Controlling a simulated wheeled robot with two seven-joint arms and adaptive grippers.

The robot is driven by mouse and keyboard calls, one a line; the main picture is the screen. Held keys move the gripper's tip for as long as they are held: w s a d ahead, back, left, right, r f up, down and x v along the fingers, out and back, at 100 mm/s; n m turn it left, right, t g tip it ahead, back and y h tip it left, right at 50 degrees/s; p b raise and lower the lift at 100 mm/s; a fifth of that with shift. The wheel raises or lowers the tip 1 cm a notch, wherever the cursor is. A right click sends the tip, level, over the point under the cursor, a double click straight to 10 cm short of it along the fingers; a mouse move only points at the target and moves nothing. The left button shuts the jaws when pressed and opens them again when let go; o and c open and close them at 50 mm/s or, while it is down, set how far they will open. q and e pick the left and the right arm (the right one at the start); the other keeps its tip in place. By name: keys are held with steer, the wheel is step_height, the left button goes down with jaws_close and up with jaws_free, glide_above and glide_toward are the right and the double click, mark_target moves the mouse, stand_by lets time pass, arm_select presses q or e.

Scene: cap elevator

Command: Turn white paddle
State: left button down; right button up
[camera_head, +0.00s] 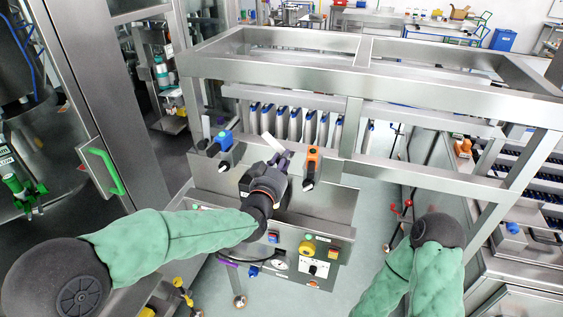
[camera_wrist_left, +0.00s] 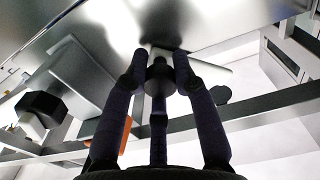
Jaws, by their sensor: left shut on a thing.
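The white paddle (camera_head: 273,143) sticks up at the left, just beyond my left gripper, above the grey machine cabinet. My left gripper (camera_head: 281,159) reaches in from the left and is shut at the paddle's base. In the left wrist view, its fingers (camera_wrist_left: 158,68) close around a dark round knob, and a pale plate that looks like the paddle (camera_wrist_left: 212,77) extends to the right behind them. The dark wrist hides part of the paddle's mount in the head view. My right arm shows at the lower right, but its gripper does not.
A blue-topped valve (camera_head: 223,141) stands to the left of the paddle and an orange one (camera_head: 312,163) to the right, close to my gripper. A metal frame (camera_head: 350,125) spans behind. A control panel (camera_head: 308,257) with knobs and a gauge lies below.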

arm_select(q)
steer(key=m, duration=0.4)
steer(key=shift+r, duration=0.3)
steer(key=m, duration=0.6)
steer(key=shift+m, duration=0.3)
steer(key=c, duration=1)
jaws_free()
steer(key=shift+d, duration=0.1)
steer(key=shift+f, duration=0.1)
steer(key=shift+s+f, duration=0.1)
